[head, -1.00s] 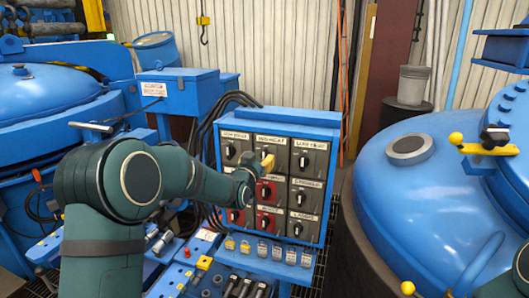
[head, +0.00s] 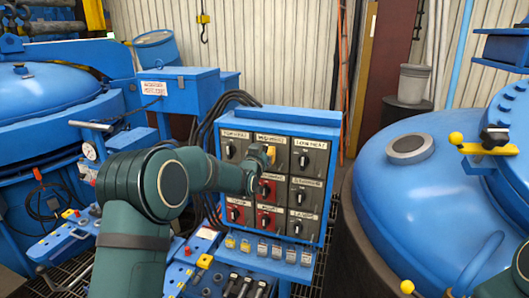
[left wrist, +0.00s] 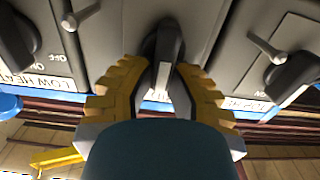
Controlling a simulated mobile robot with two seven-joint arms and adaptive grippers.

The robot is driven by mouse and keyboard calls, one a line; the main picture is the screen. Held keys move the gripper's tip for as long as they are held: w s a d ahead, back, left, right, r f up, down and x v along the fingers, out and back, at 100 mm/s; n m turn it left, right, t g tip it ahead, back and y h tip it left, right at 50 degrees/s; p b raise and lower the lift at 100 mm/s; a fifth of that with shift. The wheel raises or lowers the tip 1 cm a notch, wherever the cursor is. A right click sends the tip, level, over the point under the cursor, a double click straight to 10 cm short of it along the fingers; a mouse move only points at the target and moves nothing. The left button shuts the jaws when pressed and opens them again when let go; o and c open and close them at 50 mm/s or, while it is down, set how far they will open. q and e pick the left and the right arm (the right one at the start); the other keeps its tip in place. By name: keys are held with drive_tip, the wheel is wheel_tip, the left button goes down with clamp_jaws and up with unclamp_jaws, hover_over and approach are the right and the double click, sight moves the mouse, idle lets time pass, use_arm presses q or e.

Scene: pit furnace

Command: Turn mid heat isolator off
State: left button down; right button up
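The mid heat isolator (head: 282,143) is the top middle module of a grey switch panel in a blue frame. Its black rotary knob (left wrist: 165,50) stands roughly vertical in the left wrist view. My left gripper (head: 271,154) is at this knob, its yellow fingertips (left wrist: 164,72) on either side and close against it; they look shut on it. The gripper hides most of the knob in the head view, and its on and off marks cannot be read. My right gripper is not in view.
The top heat knob (head: 229,149) and low heat knob (head: 304,160) flank the mid heat one. More knobs, some on red plates, sit below. A row of padlocks (head: 262,248) hangs under the panel. A large blue vessel (head: 440,200) stands right.

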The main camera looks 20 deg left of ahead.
use_arm(q)
drive_tip(key=shift+a+n+b, duration=0.1)
drive_tip(key=shift+n+b, duration=0.2)
drive_tip(key=shift+b, duration=0.25)
drive_tip(key=shift+a+f+n+b, duration=0.35)
drive_tip(key=shift+n+b, duration=0.95)
drive_tip(key=shift+n, duration=1.6)
drive_tip(key=shift+a+f+n+b, duration=0.3)
drive_tip(key=shift+n+b, duration=0.95)
drive_tip(key=shift+n, duration=1.65)
drive_tip(key=shift+a+f+n+b, duration=0.3)
drive_tip(key=shift+n+b, duration=1)
drive_tip(key=shift+n, duration=1.6)
drive_tip(key=c, duration=0.9)
unclamp_jaws()
drive_tip(key=shift+w, duration=0.1)
drive_tip(key=shift+c, duration=0.2)
